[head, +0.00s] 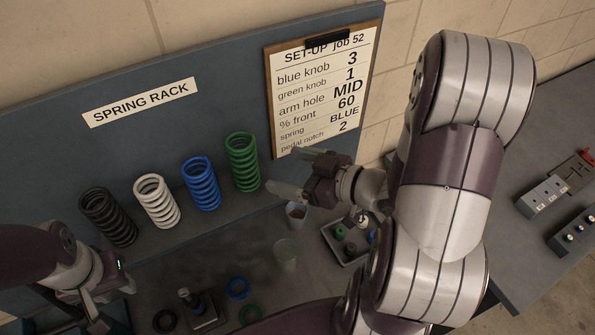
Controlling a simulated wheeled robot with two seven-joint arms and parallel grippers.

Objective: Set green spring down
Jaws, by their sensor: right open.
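The green spring (242,162) stands upright at the right end of the row on the spring rack (180,228). My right gripper (287,172) is just right of the green spring, its two fingers spread apart with nothing seen between them. It appears clear of the spring. My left gripper (98,316) is low at the left edge of the view, well away from the green spring; its fingertips are too unclear to tell their opening.
Blue (201,184), white (157,201) and black (108,217) springs stand left of the green one. A set-up sheet (322,85) hangs behind. Below are a small cup (296,214), a clear glass (285,252), a parts tray (345,257), and blue (238,288), green (250,314) and black rings (165,321).

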